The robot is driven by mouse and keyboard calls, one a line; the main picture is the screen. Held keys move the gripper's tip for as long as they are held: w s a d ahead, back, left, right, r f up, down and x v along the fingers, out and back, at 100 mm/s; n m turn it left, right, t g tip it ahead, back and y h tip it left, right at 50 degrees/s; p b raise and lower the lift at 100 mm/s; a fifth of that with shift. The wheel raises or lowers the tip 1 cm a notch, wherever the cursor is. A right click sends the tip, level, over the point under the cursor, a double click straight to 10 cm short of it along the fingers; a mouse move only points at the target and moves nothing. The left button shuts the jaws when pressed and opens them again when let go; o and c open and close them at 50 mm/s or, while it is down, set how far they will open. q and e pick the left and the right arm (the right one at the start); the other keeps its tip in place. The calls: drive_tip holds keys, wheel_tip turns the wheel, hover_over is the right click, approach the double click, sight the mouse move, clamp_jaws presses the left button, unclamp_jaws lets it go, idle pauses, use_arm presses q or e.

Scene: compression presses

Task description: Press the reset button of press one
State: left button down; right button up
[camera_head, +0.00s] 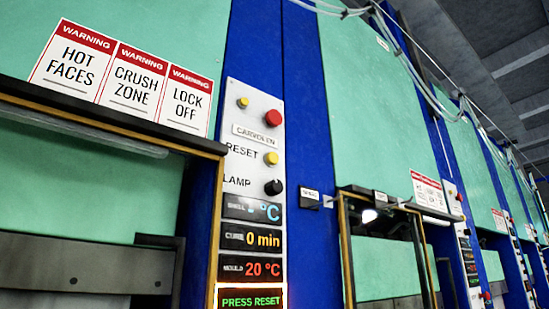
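A white control panel (254,110) is on the blue upright of the nearest press (110,200). I see no press number on it. A yellow button (271,158) sits right of the printed word RESET. Above it are a red button (273,118) and a small yellow button (243,102). Below it is a black knob (273,187) beside the word LAMP. Under these, a display strip (251,240) reads 0 min and 20 °C, and its lit bottom line reads PRESS RESET in green with a red border. Neither of my grippers is in view.
Warning signs (120,78) reading hot faces, crush zone and lock off are above the nearest press opening. More green and blue presses (390,130) with similar panels recede to the right. Cables run along their tops. Nothing covers the panel's front.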

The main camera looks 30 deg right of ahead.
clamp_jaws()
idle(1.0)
